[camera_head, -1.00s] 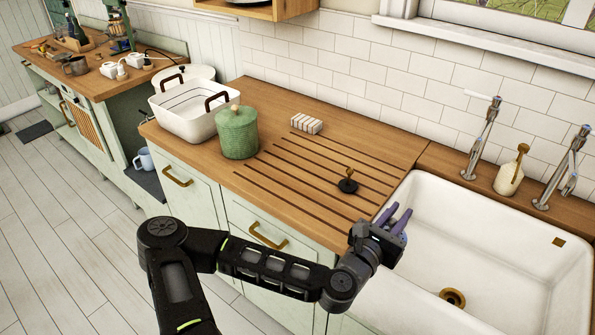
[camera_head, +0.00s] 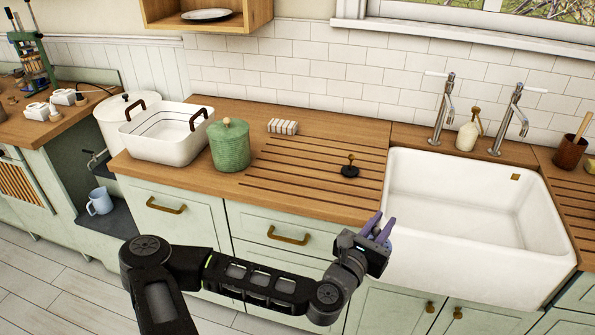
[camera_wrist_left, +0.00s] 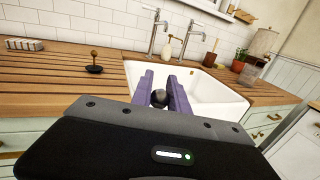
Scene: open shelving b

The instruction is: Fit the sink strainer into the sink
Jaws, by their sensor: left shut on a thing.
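The white sink (camera_head: 470,262) is set into the counter at right in the head view; it also shows in the wrist view (camera_wrist_left: 215,90). Its drain is hidden. A black disc with a brass knob (camera_head: 350,168), which looks like a strainer or plug, stands upright on the grooved counter left of the sink. It also shows in the wrist view (camera_wrist_left: 94,66). My left gripper (camera_head: 381,226) is in front of the sink's left front corner, with purple fingers shut on a small dark round thing (camera_wrist_left: 159,97). I cannot tell what that thing is. My right gripper is out of view.
A green lidded pot (camera_head: 230,146) and a white tub (camera_head: 165,140) stand on the counter's left. A white ribbed block (camera_head: 283,127) lies at the back. Two taps (camera_head: 442,110) and a soap bottle (camera_head: 468,132) stand behind the sink. The grooved counter is mostly clear.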

